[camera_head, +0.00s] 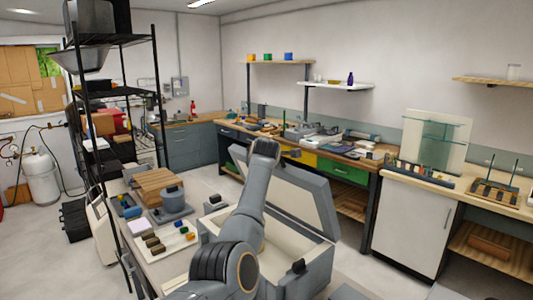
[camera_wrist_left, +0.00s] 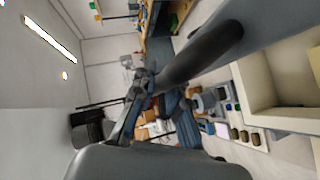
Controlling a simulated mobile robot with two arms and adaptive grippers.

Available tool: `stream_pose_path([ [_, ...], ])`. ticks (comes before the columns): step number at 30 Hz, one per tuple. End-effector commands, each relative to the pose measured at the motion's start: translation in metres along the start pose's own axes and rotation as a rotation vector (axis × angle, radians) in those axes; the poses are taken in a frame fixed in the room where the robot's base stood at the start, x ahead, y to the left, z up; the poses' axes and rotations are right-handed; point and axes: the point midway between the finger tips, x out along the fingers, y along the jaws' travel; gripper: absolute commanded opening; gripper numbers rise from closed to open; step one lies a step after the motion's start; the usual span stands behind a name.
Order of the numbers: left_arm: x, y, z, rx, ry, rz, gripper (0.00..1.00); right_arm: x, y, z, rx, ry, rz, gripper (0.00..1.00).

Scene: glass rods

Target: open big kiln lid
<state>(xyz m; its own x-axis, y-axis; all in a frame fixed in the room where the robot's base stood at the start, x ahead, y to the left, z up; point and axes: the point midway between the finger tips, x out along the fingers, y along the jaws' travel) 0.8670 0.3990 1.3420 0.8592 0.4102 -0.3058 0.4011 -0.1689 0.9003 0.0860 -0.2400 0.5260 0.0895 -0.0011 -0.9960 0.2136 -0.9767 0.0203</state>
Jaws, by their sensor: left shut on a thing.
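The big kiln (camera_head: 313,285) is a grey box with a cream inside, and its inside also shows in the left wrist view (camera_wrist_left: 255,85). Its thick grey lid (camera_head: 310,200) stands raised and tilted back along the far side, so the opening is uncovered. My left arm crosses in front of the kiln and lid in the head view and hides my left gripper there. In the left wrist view my left gripper (camera_wrist_left: 142,80) is shut at the end of a dark rounded bar (camera_wrist_left: 205,52), which looks like the lid's handle. My right gripper is not in view.
Left of the kiln, a bench holds a small round grey kiln (camera_head: 172,201), wooden boards (camera_head: 158,184) and a white tray (camera_head: 157,245) with coloured pieces. A black wire rack stands at left. Behind the lid are clear floor and a long workbench (camera_head: 338,160).

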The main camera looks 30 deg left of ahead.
Motion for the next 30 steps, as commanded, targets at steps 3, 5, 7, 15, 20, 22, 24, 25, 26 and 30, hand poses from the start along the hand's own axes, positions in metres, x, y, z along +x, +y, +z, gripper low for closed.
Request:
stream_pose_path([
  [3,0.0,0.0,0.0,-0.002,0.0,0.0,0.0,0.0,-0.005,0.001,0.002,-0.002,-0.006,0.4],
  [5,0.0,0.0,0.0,-0.003,-0.001,0.0,0.0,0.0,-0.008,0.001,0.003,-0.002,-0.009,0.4],
  [7,0.0,0.0,0.0,-0.002,-0.001,0.0,0.26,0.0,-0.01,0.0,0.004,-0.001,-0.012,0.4],
  [15,0.0,0.0,0.0,-0.001,0.0,0.0,0.37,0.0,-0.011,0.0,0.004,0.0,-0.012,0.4],
  [20,-0.001,0.0,0.0,-0.002,0.0,0.001,0.37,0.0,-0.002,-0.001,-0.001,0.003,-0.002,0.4],
  [22,-0.004,0.001,0.001,-0.001,0.0,0.002,0.37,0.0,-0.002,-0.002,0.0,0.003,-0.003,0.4],
  [24,-0.008,0.001,0.0,-0.001,0.001,0.002,0.37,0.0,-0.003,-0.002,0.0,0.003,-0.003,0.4],
  [25,-0.01,0.001,0.0,-0.001,0.002,0.002,0.37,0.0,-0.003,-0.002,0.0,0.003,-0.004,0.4],
  [26,-0.012,0.001,0.001,-0.001,0.002,0.002,0.37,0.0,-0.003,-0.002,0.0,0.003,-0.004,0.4],
  [30,-0.026,0.001,0.0,-0.002,0.0,0.003,0.37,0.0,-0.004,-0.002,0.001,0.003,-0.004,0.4],
])
